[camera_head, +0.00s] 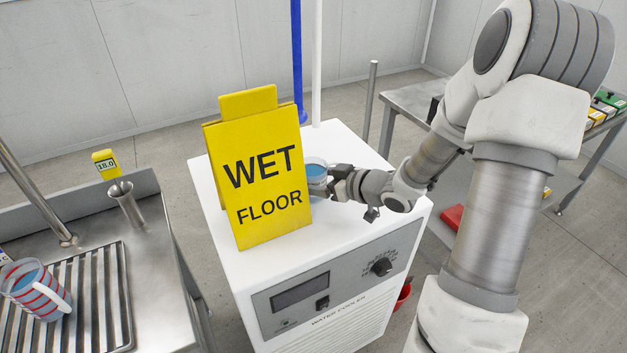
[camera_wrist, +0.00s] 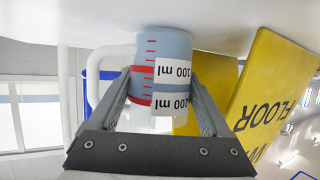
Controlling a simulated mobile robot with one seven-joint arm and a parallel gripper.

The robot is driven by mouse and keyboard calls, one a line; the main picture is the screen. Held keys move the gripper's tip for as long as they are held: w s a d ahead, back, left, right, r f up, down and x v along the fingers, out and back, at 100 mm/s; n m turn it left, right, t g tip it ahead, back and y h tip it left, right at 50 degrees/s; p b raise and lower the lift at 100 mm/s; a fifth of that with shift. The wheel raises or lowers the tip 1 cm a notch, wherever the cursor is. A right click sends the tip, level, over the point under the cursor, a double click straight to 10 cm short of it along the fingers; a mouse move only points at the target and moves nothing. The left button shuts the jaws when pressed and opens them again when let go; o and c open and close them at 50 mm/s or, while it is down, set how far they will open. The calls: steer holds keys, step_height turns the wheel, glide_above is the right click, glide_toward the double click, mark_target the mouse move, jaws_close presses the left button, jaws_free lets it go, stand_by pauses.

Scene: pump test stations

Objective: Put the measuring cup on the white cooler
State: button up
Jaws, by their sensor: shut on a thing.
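The measuring cup (camera_head: 315,172) is pale blue-grey with red graduation marks and white "100 ml" and "200 ml" labels. In the wrist view, which is upside down, the cup (camera_wrist: 165,60) sits between my fingers, with its white handle at left. My gripper (camera_head: 328,182) is shut on the cup's sides; its fingers also show in the wrist view (camera_wrist: 162,88). The cup is over the top of the white cooler (camera_head: 345,235), right beside the sign. Its base appears at or very near the cooler top; I cannot tell whether it touches.
A yellow "WET FLOOR" sign (camera_head: 260,180) stands on the cooler, close left of the cup. A metal table (camera_head: 405,100) stands behind right. The cooler's front top is clear.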

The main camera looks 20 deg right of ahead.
steer(key=shift+f, duration=0.2)
steer(key=o, duration=1.4)
steer(key=shift+o, duration=0.2)
steer(key=shift+r, duration=0.2)
steer(key=shift+s+d+r, duration=0.2)
steer(key=shift+s, duration=0.05)
steer(key=p+v, duration=0.3)
steer(key=v, duration=0.8)
steer(key=shift+s, duration=0.15)
steer(key=shift+d, duration=0.1)
